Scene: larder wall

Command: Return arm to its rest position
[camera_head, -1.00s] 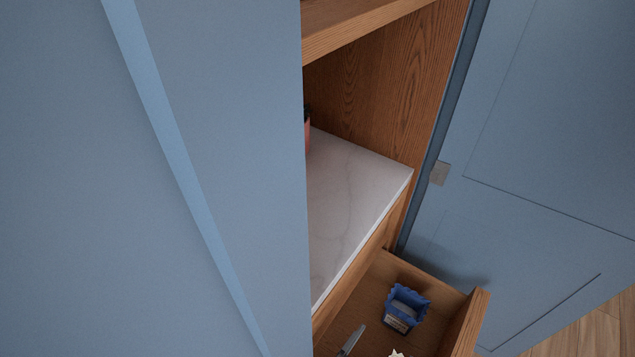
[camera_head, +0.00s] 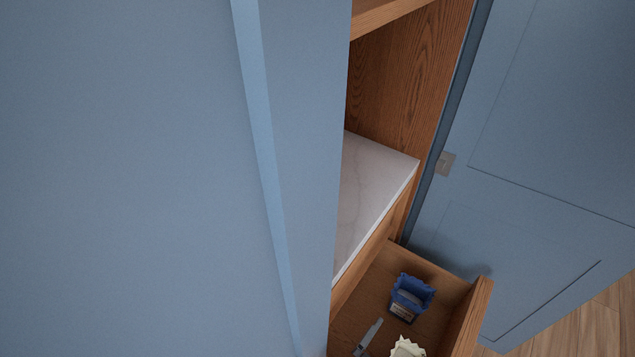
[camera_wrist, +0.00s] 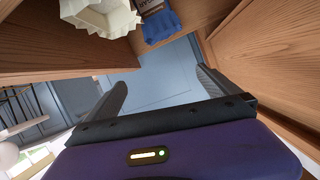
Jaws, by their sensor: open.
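My gripper (camera_wrist: 160,84) shows in the wrist view with its two dark fingers spread wide apart and nothing between them. It is close to the wooden drawer, whose panels show on both sides. The open drawer (camera_head: 460,330) is at the lower right of the head view. In it are a blue crinkled-edge container (camera_head: 411,297) and a cream crinkled-edge container (camera_head: 407,347). Both also show at the top of the wrist view, the blue one (camera_wrist: 160,27) and the cream one (camera_wrist: 98,16). The rest of my arm is not visible in the head view.
A blue door panel (camera_head: 140,180) fills the left half of the head view and hides part of the cupboard. A pale marble shelf (camera_head: 372,195) lies above the drawer. Another blue door (camera_head: 560,130) stands at the right. A slim grey piece (camera_head: 368,337) shows at the drawer; I cannot tell what it is.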

